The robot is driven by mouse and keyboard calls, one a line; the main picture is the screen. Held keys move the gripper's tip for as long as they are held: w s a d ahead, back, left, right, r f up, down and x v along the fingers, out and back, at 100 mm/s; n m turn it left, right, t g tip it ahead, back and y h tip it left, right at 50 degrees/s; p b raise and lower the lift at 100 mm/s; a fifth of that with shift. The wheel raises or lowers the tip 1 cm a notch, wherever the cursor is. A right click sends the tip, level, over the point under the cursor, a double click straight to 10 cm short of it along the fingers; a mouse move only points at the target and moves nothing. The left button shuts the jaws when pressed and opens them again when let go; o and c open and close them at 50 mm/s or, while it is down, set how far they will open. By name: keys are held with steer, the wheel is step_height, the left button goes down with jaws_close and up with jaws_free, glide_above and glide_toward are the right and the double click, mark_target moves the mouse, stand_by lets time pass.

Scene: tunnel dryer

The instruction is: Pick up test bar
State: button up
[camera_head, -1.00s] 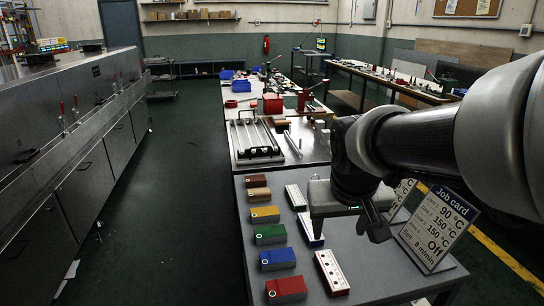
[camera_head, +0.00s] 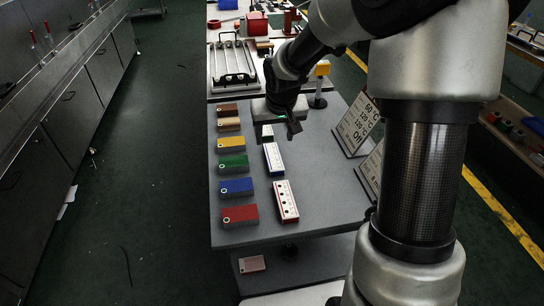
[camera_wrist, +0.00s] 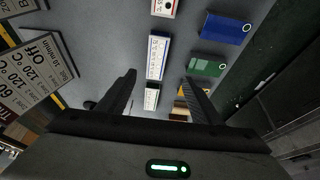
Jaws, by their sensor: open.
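I cannot tell which piece is the test bar. On the grey table (camera_head: 300,226) a column of coloured blocks runs from brown (camera_head: 228,110) and tan through yellow, green (camera_head: 233,166) and blue to red (camera_head: 240,216). To its right lie white-topped bars: one blue-edged (camera_head: 273,158), one red-edged (camera_head: 286,202) and a farther one partly hidden. My gripper (camera_head: 288,130) is over the far part of this white row. In the wrist view my gripper (camera_wrist: 159,75) is open and empty, with a small white bar (camera_wrist: 151,99) seen between its fingers and the blue-edged bar (camera_wrist: 157,57) past the tips.
Job cards (camera_head: 356,124) stand along the table's right edge. A yellow-topped post (camera_head: 321,80) and a rack with rods (camera_head: 232,62) are behind. A pinkish box (camera_head: 252,264) lies on the lower shelf.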

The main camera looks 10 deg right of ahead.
steer(key=b, duration=0.2)
glide_toward(273, 156)
steer(key=f, duration=0.2)
steer(key=shift+w+a+f, duration=0.2)
steer(key=shift+a+f, duration=0.15)
steer(key=shift+w+d+b+x, duration=0.1)
steer(key=shift+d+b+x, duration=0.05)
steer(key=shift+x, duration=0.8)
steer(key=shift+w+d+b+x, duration=0.1)
steer(key=shift+b+x, duration=0.1)
steer(key=shift+x, duration=0.75)
steer(key=shift+d+b+x, duration=0.15)
steer(key=shift+x, duration=0.8)
steer(key=shift+r, duration=0.15)
steer(key=c, duration=1.2)
